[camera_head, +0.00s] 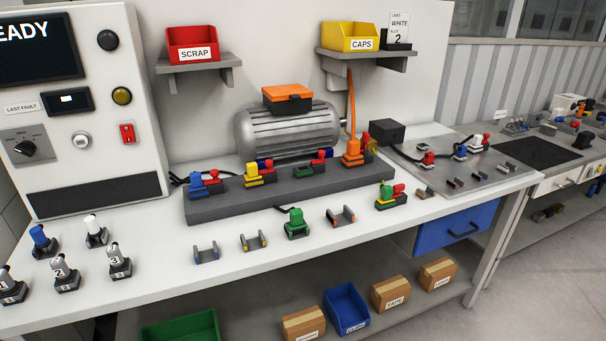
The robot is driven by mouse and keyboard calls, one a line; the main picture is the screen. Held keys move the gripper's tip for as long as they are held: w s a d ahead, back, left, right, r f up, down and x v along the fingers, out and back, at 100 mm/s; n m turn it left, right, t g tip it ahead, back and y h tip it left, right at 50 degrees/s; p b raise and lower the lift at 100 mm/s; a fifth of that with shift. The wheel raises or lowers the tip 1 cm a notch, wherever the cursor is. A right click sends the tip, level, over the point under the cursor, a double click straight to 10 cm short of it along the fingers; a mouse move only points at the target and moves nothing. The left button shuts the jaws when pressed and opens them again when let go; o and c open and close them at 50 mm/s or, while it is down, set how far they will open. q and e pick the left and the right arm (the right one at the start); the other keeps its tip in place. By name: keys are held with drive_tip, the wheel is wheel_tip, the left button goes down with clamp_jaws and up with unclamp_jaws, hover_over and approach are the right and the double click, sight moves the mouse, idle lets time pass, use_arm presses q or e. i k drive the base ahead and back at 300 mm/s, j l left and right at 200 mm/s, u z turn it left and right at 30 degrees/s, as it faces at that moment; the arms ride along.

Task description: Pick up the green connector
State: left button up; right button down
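A green connector (295,221) stands upright near the front of the white bench, among small grey brackets, with a short dark cable at its left. A second green piece (384,195) sits on a base with yellow and red parts, farther right by the end of the grey block. A low green base with a red part (309,169) is on the grey block, with no tall green plug on it. Neither of my grippers shows in the head view.
A grey block (232,208) carries blue, yellow and orange connectors before a grey motor (290,131). Numbered plugs (119,262) stand at front left. A red SCRAP bin (193,46) and yellow CAPS bin (349,37) sit on shelves.

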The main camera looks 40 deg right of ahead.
sight(297, 223)
drive_tip(key=i+l+z, duration=0.15)
drive_tip(key=i+l, duration=0.2)
drive_tip(key=l, duration=0.25)
drive_tip(key=i+l+z, duration=0.15)
drive_tip(key=i+l, duration=0.2)
drive_tip(key=l, duration=0.2)
drive_tip(key=i+l+z, duration=0.15)
drive_tip(key=i+l, duration=0.2)
drive_tip(key=l, duration=0.15)
drive_tip(key=k, duration=0.5)
